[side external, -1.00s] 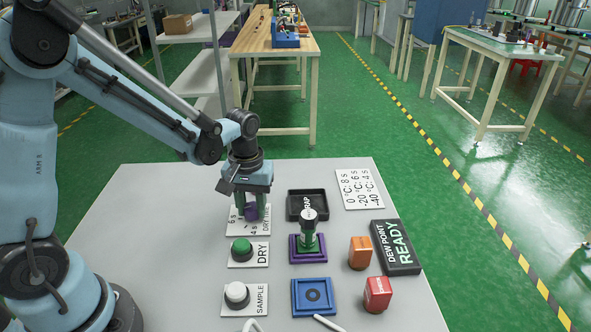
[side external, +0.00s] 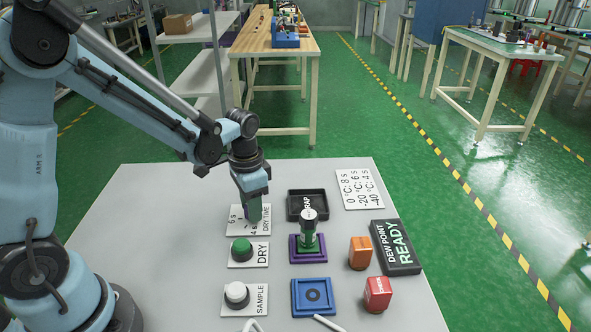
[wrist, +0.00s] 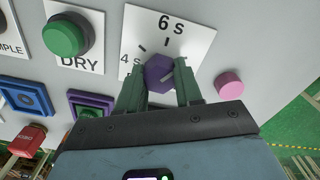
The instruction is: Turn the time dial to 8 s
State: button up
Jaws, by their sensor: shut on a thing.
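The time dial is a purple faceted knob (wrist: 158,74) on a white DRY TIME plate (side external: 237,214), with "4 s" and "6 s" marks showing. The plate also shows in the wrist view (wrist: 190,27). My gripper (wrist: 159,82) is shut on the knob, with one green finger on either side of it. In the side view my gripper (side external: 254,214) points down over the plate and mostly hides the knob. A pale pointer line shows on the knob, but I cannot tell exactly which mark it points at. No "8 s" mark is readable on the plate.
A green DRY button (side external: 241,248) and a white SAMPLE button (side external: 236,293) stand in front of the plate. A black tray (side external: 307,205) and a purple stand (side external: 306,248) are to the right. A pink cylinder (wrist: 230,84) is close beside the plate. A card (side external: 360,189) lists temperatures with times.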

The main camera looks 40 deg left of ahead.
jog(key=m, duration=0.5)
dwell(0.6)
jog(key=o, duration=1)
jog(key=shift+o, duration=0.2)
notch_tip(320, 180, up, 12)
jog(key=shift+r, duration=0.1)
